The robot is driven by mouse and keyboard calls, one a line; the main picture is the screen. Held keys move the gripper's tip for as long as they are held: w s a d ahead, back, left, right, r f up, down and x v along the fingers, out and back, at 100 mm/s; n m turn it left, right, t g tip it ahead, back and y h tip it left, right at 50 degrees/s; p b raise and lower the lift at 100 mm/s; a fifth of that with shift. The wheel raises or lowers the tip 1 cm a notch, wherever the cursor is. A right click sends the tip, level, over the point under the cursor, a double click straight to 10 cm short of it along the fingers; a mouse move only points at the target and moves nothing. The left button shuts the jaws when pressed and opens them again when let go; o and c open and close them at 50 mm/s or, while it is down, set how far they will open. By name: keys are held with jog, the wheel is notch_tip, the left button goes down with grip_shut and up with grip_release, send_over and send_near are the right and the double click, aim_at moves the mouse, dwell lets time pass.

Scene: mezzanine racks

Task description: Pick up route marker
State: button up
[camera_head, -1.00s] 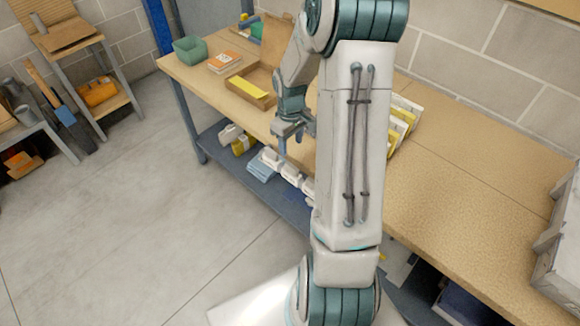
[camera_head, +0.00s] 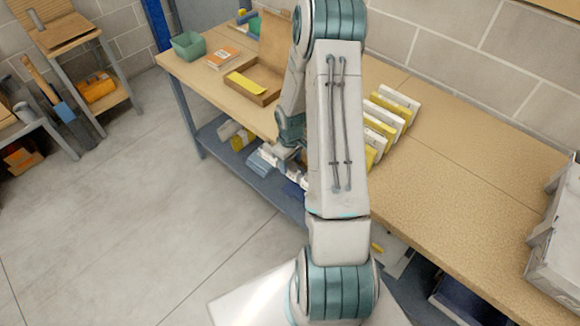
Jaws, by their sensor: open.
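I cannot tell for sure which thing is the route marker. A yellow flat piece (camera_head: 246,84) lies in an open cardboard box (camera_head: 262,98) on the workbench. A row of upright white and yellow pieces (camera_head: 388,118) stands on the bench to the right of my arm, partly hidden by it. My gripper (camera_head: 286,152) hangs at the bench's front edge, in front of the lower shelf in the picture. It is open, small in view and partly covered by my own arm. I see nothing held in it.
The workbench (camera_head: 455,165) has wide bare room at right, with a grey case (camera_head: 556,235) at its end. A green bin (camera_head: 188,45) and an orange-white book (camera_head: 222,60) stand at left. White and yellow items (camera_head: 236,137) lie on the lower shelf.

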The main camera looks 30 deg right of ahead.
aim_at(290, 168)
jog(key=shift+s+a+f+p, duration=0.1)
jog(key=shift+f+p, duration=0.25)
jog(key=shift+f, duration=1.4)
jog(key=c, duration=1)
grip_shut()
jog(key=shift+r, duration=0.15)
